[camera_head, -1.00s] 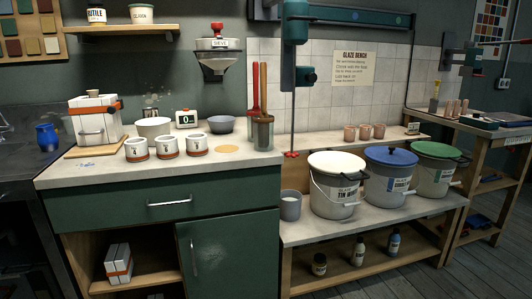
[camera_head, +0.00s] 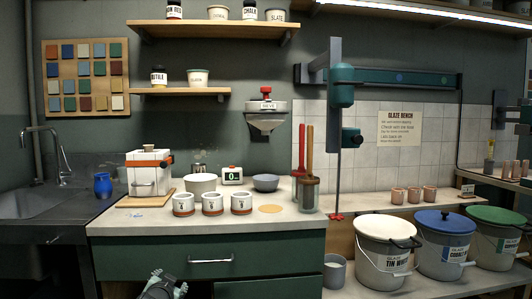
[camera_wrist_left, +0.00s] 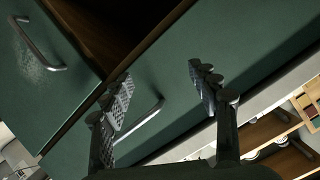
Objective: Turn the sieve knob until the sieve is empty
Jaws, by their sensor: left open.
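The grey sieve (camera_head: 266,115) is mounted on the wall above the counter in the head view, with a red knob (camera_head: 266,92) on top. A small label reads SIEVE. I cannot see into it. My left gripper (camera_head: 177,285) shows at the bottom of the head view, in front of the green drawer and well below and left of the sieve. In the left wrist view the left gripper (camera_wrist_left: 165,90) is open and empty, its fingers apart before the green cabinet front. My right gripper is not in view.
On the counter (camera_head: 330,221) stand three labelled cups (camera_head: 212,205), a white bowl (camera_head: 201,184), a scale display (camera_head: 232,175), a blue-grey bowl (camera_head: 265,182) and a tool jar (camera_head: 308,195). A wall shelf (camera_head: 180,91) hangs left of the sieve. Lidded buckets (camera_head: 385,247) stand at right.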

